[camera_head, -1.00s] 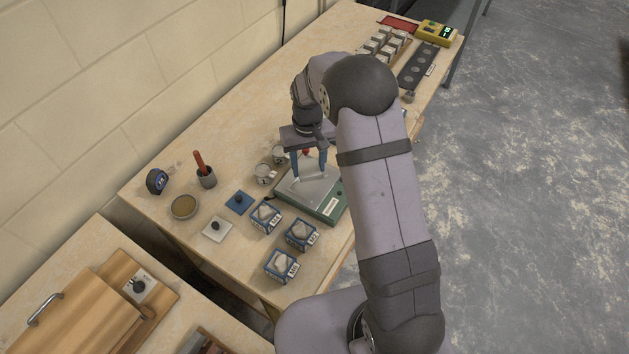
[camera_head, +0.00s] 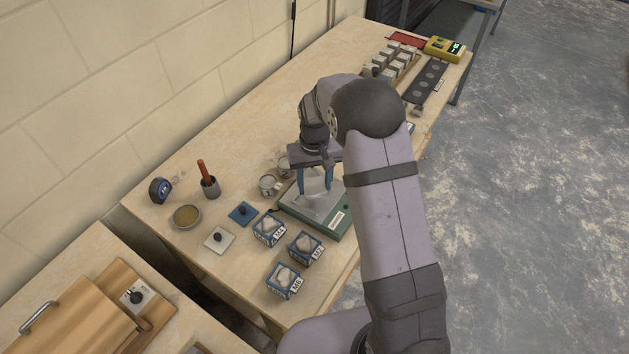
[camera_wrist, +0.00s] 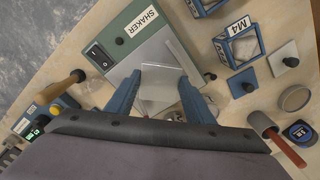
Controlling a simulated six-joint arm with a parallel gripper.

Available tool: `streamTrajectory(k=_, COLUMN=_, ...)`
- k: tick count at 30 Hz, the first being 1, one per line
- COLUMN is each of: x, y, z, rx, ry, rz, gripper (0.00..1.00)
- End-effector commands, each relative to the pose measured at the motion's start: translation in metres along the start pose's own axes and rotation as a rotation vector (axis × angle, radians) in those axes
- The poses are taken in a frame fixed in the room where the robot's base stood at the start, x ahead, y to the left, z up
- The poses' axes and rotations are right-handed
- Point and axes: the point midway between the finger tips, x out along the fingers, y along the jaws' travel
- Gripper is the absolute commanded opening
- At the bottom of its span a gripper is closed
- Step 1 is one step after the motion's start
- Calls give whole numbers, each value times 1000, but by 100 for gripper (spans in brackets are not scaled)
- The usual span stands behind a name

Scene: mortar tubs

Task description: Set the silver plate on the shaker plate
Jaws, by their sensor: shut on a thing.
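My gripper (camera_head: 314,192) points down over the green shaker (camera_head: 334,220), its blue fingers shut on a pale silver plate (camera_wrist: 160,82). The held plate shows between the fingertips (camera_wrist: 162,92) in the wrist view. It looks tilted; its lower part is hidden by my gripper. The shaker plate (camera_wrist: 122,72) is the flat grey top of the green shaker, directly beneath. I cannot tell whether the silver plate touches it.
Several blue-framed tubs (camera_head: 304,247) stand in front of the shaker. A white plate (camera_head: 219,239) and a blue plate (camera_head: 242,214), both with black knobs, lie left of them. Metal cups (camera_head: 269,185) stand close behind the shaker.

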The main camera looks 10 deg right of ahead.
Motion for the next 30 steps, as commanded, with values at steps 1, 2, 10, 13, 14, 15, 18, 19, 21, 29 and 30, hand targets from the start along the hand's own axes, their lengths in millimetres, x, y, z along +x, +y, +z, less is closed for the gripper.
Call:
streamTrajectory(k=1, x=9, y=0, z=0, rx=0, ry=0, rz=0, gripper=17)
streamTrajectory(k=2, x=12, y=0, z=0, rx=0, ry=0, rz=0, gripper=17)
streamTrajectory(k=10, x=29, y=0, z=-1, rx=0, ry=2, rz=0, gripper=17)
streamTrajectory(k=13, x=31, y=0, z=-1, rx=0, ry=2, rz=0, gripper=17)
streamTrajectory(k=14, x=31, y=0, z=-1, rx=0, ry=2, rz=0, gripper=17)
streamTrajectory(k=15, x=31, y=0, z=-1, rx=0, ry=2, rz=0, gripper=17)
streamTrajectory(k=18, x=31, y=0, z=-1, rx=0, ry=2, rz=0, gripper=17)
streamTrajectory(k=19, x=31, y=0, z=-1, rx=0, ry=2, rz=0, gripper=17)
streamTrajectory(k=21, x=31, y=0, z=0, rx=0, ry=2, rz=0, gripper=17)
streamTrajectory(k=29, x=32, y=0, z=0, rx=0, ry=2, rz=0, gripper=17)
streamTrajectory(k=30, x=32, y=0, z=0, rx=0, ry=2, rz=0, gripper=17)
